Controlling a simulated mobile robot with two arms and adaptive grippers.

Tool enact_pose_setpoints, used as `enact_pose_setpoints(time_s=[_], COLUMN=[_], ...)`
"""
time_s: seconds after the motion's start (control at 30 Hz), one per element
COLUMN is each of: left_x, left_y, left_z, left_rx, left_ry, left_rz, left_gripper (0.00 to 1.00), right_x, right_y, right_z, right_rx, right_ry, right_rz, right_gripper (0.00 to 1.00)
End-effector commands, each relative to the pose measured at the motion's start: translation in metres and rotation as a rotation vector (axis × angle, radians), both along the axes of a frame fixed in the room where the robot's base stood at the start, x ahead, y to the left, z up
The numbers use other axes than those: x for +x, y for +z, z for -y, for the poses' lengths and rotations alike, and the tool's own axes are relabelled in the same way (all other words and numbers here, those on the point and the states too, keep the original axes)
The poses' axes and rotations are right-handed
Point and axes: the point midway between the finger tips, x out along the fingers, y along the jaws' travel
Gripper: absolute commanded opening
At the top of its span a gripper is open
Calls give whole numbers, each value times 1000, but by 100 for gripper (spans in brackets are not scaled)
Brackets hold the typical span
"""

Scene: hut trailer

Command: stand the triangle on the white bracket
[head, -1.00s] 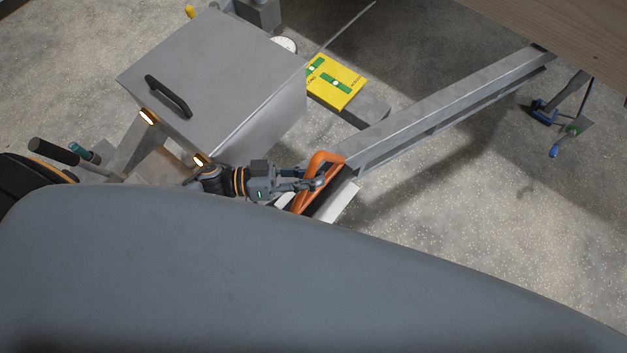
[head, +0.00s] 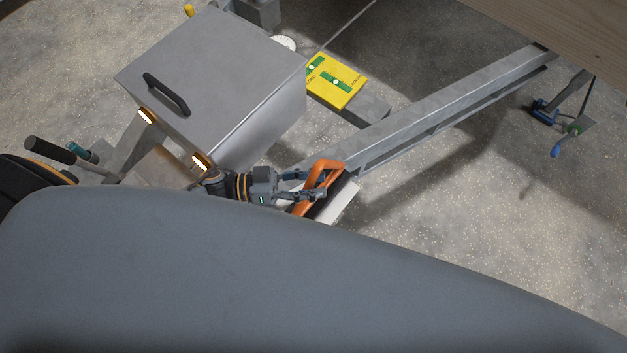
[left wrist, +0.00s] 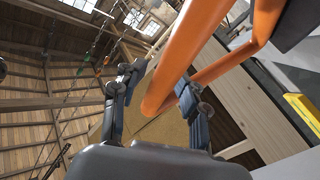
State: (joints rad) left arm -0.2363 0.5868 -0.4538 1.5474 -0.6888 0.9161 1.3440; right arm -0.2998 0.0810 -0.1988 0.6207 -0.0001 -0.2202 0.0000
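The orange triangle (head: 329,163) is at the white bracket (head: 342,203), by the near end of the long grey beam. It looks tilted in the head view, and its lower edge is partly hidden. My left gripper (head: 314,183) is open, with its fingers apart on either side of one of the triangle's bars. The left wrist view shows the orange bar (left wrist: 183,52) close up, passing between the spread fingers of the left gripper (left wrist: 158,80). I cannot tell whether a finger touches it. My right gripper is not in view.
A grey metal box (head: 220,75) with a black handle stands left of the gripper. The grey beam (head: 440,100) runs away to the upper right. A yellow case (head: 336,82) lies behind. Open floor (head: 480,210) spreads to the right.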

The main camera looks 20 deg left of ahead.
Motion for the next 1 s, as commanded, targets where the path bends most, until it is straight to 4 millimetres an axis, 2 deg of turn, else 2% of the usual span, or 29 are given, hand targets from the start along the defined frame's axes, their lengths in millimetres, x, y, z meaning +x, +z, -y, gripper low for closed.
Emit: enact_pose_setpoints(time_s=[0.23,0.37,0.43,0.7,0.83,1.0], left_x=[0,0,-5,-21,-25,-27], left_y=[1,14,8,7,8,10], left_z=[0,0,-11,-55,-66,-71], left_rx=[0,-3,3,3,2,-1], left_ry=[0,1,0,-1,0,0], left_rz=[0,1,-3,-2,-2,-1], left_gripper=[42,42,42,42,42,42], right_x=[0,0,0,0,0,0], right_y=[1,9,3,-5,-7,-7], right_z=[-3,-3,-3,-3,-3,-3], right_rx=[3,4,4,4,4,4], right_ry=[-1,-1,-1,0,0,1], right_rz=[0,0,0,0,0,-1], right_gripper=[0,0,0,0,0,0])
